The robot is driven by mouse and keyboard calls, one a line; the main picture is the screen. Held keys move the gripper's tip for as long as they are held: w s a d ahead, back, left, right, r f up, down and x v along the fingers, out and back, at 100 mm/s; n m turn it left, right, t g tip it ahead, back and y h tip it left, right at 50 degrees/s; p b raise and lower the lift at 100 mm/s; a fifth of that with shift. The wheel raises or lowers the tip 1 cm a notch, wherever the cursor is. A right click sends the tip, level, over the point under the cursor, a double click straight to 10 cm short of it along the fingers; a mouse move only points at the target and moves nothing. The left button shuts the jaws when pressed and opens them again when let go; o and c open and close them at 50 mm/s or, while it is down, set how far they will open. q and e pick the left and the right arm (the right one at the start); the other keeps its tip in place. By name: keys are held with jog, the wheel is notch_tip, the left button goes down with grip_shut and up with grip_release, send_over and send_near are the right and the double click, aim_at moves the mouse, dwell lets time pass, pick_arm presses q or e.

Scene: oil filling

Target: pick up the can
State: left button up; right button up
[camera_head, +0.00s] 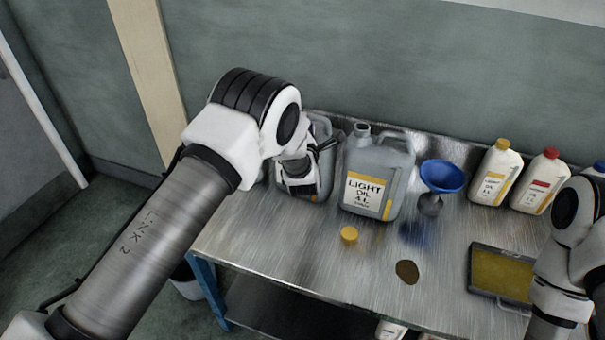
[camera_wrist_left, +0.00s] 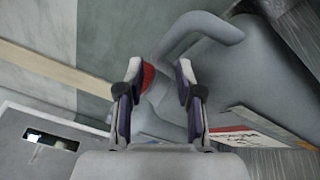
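Two grey cans stand at the back of the metal table. One can (camera_head: 378,180) is labelled "LIGHT OIL" and has an open-looking spout and a top handle. The other can (camera_head: 321,130) is to its left, largely hidden behind my left arm and gripper. My left gripper (camera_head: 325,147) is open at this left can. In the left wrist view, its two fingers (camera_wrist_left: 161,80) are apart in front of the grey can (camera_wrist_left: 235,80), near its looped handle (camera_wrist_left: 205,28). A red cap (camera_wrist_left: 148,76) shows partly behind one finger. My right gripper is out of view.
A blue funnel (camera_head: 441,176) stands right of the labelled can. White bottles with yellow (camera_head: 496,175) and red (camera_head: 538,182) caps stand farther right. A yellow cap (camera_head: 349,235), a dark brown patch (camera_head: 407,272) and a shallow tray (camera_head: 500,274) are toward the front of the table (camera_head: 315,265).

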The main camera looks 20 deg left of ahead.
aim_at(308, 118)
pick_arm(q)
jog(key=p+x, duration=0.1)
jog(key=x, duration=0.1)
jog(key=p+x, duration=0.1)
jog(key=x, duration=0.1)
jog(key=shift+w+d+r, duration=0.1)
jog(key=shift+d+r, duration=0.05)
jog(key=shift+d, duration=0.05)
jog(key=shift+w+f, duration=0.2)
jog(key=shift+w, duration=0.05)
grip_shut()
jog(key=shift+r, duration=0.3)
jog(key=shift+w+a, duration=0.1)
